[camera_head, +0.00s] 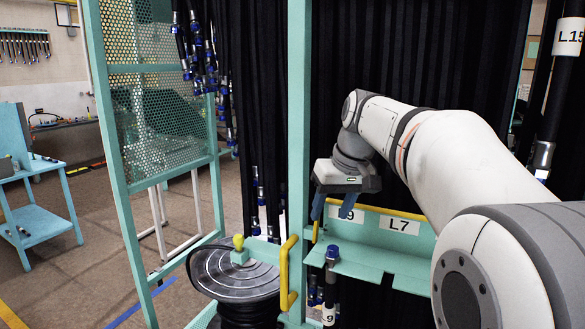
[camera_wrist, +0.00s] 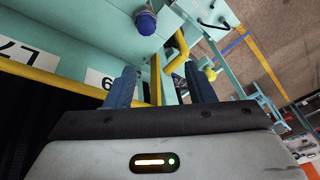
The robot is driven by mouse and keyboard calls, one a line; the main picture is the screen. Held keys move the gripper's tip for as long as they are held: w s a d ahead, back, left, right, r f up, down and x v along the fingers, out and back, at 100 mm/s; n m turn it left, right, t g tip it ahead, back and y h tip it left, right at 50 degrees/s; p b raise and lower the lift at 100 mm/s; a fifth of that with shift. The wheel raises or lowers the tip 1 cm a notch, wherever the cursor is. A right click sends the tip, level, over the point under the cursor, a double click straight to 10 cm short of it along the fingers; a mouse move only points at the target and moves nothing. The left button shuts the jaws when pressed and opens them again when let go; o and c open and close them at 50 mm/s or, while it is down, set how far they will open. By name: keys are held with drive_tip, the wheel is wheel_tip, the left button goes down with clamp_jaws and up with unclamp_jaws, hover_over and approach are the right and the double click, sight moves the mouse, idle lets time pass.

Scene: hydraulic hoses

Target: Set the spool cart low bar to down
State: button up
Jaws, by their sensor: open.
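The spool cart has a coiled black hose spool (camera_head: 235,272) with a yellow knob (camera_head: 238,241) on a teal block. A yellow bent bar (camera_head: 286,274) stands upright on the teal post beside the spool; it also shows in the wrist view (camera_wrist: 176,50). I cannot tell for sure which yellow part is the low bar. My gripper (camera_head: 332,208) is open and empty, its blue fingers pointing down near the labelled teal shelf. In the wrist view my gripper (camera_wrist: 162,88) has its fingers apart, with the bent bar and the knob (camera_wrist: 211,75) beyond them.
A yellow rail (camera_head: 390,211) runs along the teal shelf (camera_head: 375,262) with an L7 label. A blue-capped hose end (camera_head: 332,252) rises beside it. A teal post (camera_head: 299,150) stands left of my gripper, and black hoses hang behind. Open floor (camera_head: 120,240) lies at left.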

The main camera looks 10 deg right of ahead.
drive_tip(key=w+d+r+n+y+p, duration=0.1)
drive_tip(key=w+d+r+n, duration=0.1)
drive_tip(key=w+r, duration=0.65)
drive_tip(key=x, duration=0.7)
drive_tip(key=shift+a, duration=0.4)
drive_tip(key=shift+c, duration=0.2)
